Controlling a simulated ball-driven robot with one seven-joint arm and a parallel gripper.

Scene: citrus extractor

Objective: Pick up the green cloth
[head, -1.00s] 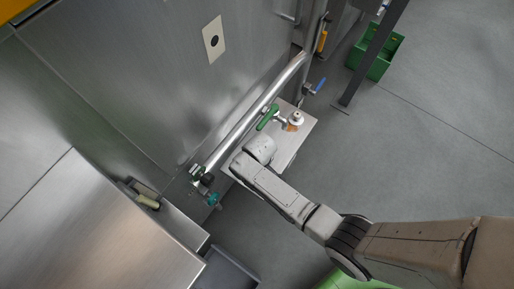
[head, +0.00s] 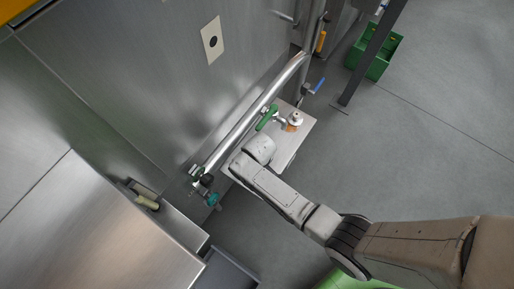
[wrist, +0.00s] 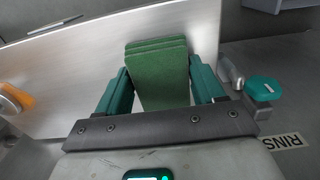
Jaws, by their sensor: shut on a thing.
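The green cloth (wrist: 160,75) shows in the wrist view as a thick folded block with several layers at its upper edge. My gripper (wrist: 161,88) has its two teal fingers on either side of the cloth, shut on it. A pale metal surface lies behind the cloth.
A metal shelf (head: 292,152) carries an orange-and-white object (head: 294,121). A teal knob (wrist: 263,88) is right of my gripper. A green crate (head: 378,55) stands on open floor.

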